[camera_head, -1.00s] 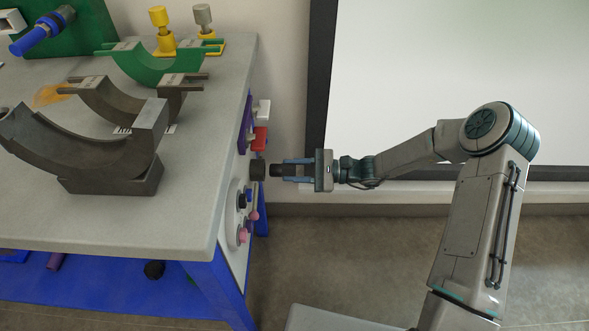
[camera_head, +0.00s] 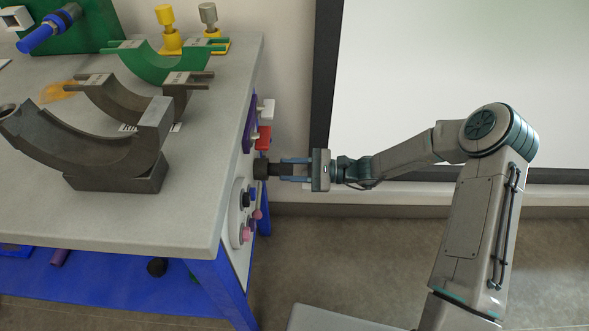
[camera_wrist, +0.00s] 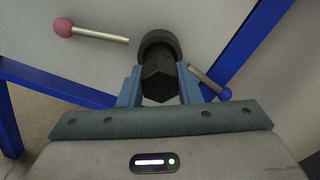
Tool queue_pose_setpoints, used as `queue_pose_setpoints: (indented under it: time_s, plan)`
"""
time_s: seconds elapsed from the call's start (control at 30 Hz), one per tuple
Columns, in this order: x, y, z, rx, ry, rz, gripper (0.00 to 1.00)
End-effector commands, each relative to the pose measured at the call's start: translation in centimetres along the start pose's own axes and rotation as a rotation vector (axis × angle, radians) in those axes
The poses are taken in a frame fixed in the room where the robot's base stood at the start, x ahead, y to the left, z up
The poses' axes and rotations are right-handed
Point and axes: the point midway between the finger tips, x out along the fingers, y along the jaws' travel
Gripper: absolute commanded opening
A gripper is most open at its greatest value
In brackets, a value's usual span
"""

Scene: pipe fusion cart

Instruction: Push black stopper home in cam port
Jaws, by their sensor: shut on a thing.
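My gripper (camera_head: 285,170) is shut on the black stopper (camera_head: 274,170) and holds it level, pointing left at the side panel of the cart. In the wrist view the stopper (camera_wrist: 160,80) shows a hexagonal end between the two blue-grey fingers. A wider round black collar (camera_head: 260,169), which looks like the cam port, stands out from the panel in line with the stopper. In the wrist view the collar (camera_wrist: 158,44) lies right behind the stopper. The two appear to meet; how deep the stopper sits inside is hidden.
A pink-knobbed lever (camera_wrist: 90,31) and a blue-knobbed lever (camera_wrist: 210,82) flank the stopper in the wrist view. Red (camera_head: 264,137) and white (camera_head: 267,109) blocks project above it. Grey saddles (camera_head: 100,150) stand on the cart top (camera_head: 190,215).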

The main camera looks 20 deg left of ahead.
Motion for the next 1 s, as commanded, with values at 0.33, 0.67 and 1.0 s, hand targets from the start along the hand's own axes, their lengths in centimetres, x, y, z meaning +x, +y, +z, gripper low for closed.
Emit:
queue_pose_setpoints:
  time_s: [0.33,0.67,1.0]
  plan:
    - [0.9,0.0,0.0,0.0,0.0,0.0,0.0]
    - [1.7,0.0,0.0,0.0,0.0,0.0,0.0]
    - [2.5,0.0,0.0,0.0,0.0,0.0,0.34]
